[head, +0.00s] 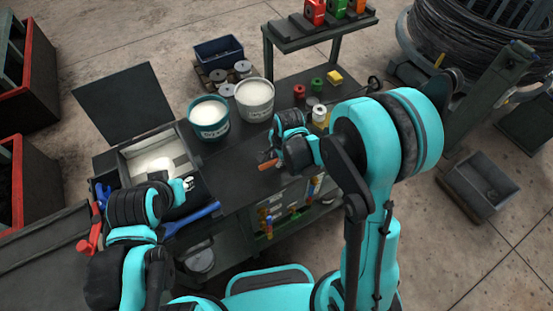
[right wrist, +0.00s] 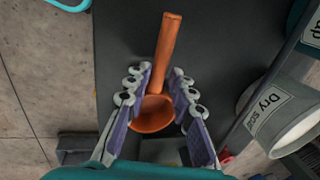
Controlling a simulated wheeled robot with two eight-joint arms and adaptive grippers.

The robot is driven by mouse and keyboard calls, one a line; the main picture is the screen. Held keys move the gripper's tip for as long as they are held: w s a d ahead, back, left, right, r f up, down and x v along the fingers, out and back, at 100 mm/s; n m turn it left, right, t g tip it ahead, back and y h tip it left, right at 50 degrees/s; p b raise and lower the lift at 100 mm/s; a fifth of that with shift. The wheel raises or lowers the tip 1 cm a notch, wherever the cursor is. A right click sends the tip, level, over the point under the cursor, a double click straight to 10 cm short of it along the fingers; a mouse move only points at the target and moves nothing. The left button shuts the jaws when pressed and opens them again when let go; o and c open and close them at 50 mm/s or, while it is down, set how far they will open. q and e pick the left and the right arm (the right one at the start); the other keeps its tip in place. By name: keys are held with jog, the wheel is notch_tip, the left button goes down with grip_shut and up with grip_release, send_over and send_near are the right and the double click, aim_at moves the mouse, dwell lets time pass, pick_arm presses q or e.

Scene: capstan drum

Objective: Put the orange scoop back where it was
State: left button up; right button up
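The orange scoop (head: 268,163) is at my right gripper (head: 277,157), over the dark bench top. In the right wrist view the scoop's round bowl (right wrist: 153,115) fills the gap between the two fingers of the right gripper (right wrist: 161,78), with a finger against each side. Its handle points away past the fingertips. Whether the scoop also touches the bench cannot be told. My left gripper (head: 187,184) is at the near right corner of the open box (head: 128,163) of pale material; its finger opening is too small to tell.
Red and green spools and a yellow block (head: 334,77) lie farther right. A blue-handled tool (head: 192,217) lies near the left gripper. The bench middle is mostly clear.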

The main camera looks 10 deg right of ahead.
jog(key=s+d+r+n+t+p, duration=0.1)
jog(key=s+d+r+n, duration=0.15)
jog(key=r, duration=0.55)
jog(key=s+d+r+n+t+p, duration=0.1)
jog(key=s+d+r+n, duration=0.2)
jog(key=r, duration=0.5)
jog(key=s+d+r+n+t+h, duration=0.1)
jog(key=s+d+r+n+t, duration=0.1)
jog(key=s+n, duration=0.6)
jog(key=shift+s+d+r+n+t, duration=0.4)
jog(key=shift+s+r, duration=0.2)
jog(key=shift+r, duration=0.35)
